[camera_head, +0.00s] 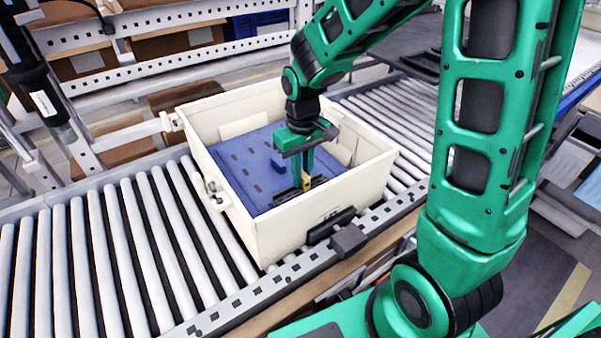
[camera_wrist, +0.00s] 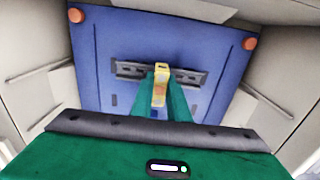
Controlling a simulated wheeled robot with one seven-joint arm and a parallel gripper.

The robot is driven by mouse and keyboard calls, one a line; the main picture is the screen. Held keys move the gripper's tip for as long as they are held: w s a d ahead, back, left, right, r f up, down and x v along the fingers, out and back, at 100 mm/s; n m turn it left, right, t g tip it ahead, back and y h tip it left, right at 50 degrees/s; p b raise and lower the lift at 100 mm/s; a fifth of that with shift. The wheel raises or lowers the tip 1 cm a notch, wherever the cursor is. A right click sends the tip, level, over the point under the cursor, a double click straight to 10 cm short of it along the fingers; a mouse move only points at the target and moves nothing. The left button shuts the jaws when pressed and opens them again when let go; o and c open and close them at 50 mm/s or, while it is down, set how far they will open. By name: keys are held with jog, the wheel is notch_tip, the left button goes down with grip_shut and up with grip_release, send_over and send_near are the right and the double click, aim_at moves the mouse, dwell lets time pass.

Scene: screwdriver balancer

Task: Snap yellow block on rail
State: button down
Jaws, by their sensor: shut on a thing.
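The yellow block (camera_head: 306,182) is between the fingertips of my gripper (camera_head: 302,176), inside the cream box. In the wrist view the yellow block (camera_wrist: 161,82) is held between the two green fingers of my gripper (camera_wrist: 160,92), which is shut on it. The dark rail (camera_wrist: 130,70) lies on the blue panel, and the block's far end overlaps the rail's middle in the picture. I cannot tell whether the block touches the rail. In the head view the rail (camera_head: 288,197) is partly hidden by the block and fingers.
The blue panel (camera_head: 240,165) has several dark slots, a raised blue piece (camera_head: 278,163) and orange corner knobs (camera_wrist: 76,15). The cream box (camera_head: 285,228) has high walls around my gripper. It stands on a roller conveyor (camera_head: 110,240), which is clear to the left.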

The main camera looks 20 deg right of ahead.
jog(key=shift+f, duration=0.75)
dwell(2.0)
jog(key=c, duration=1.6)
grip_release()
notch_tip(320, 180, up, 11)
jog(key=shift+f, duration=0.15)
jog(key=s+d+r+m, duration=0.3)
jog(key=s+d+m, duration=0.3)
jog(key=s+d, duration=0.95)
jog(key=s+m, duration=0.1)
jog(key=s, duration=0.1)
jog(key=s+d+f, duration=0.1)
jog(key=s, duration=0.2)
jog(key=s+d+m, duration=0.1)
jog(key=s, duration=0.1)
jog(key=shift+s+f+m, duration=0.2)
jog(key=shift+f+m, duration=0.1)
jog(key=shift+f, duration=0.05)
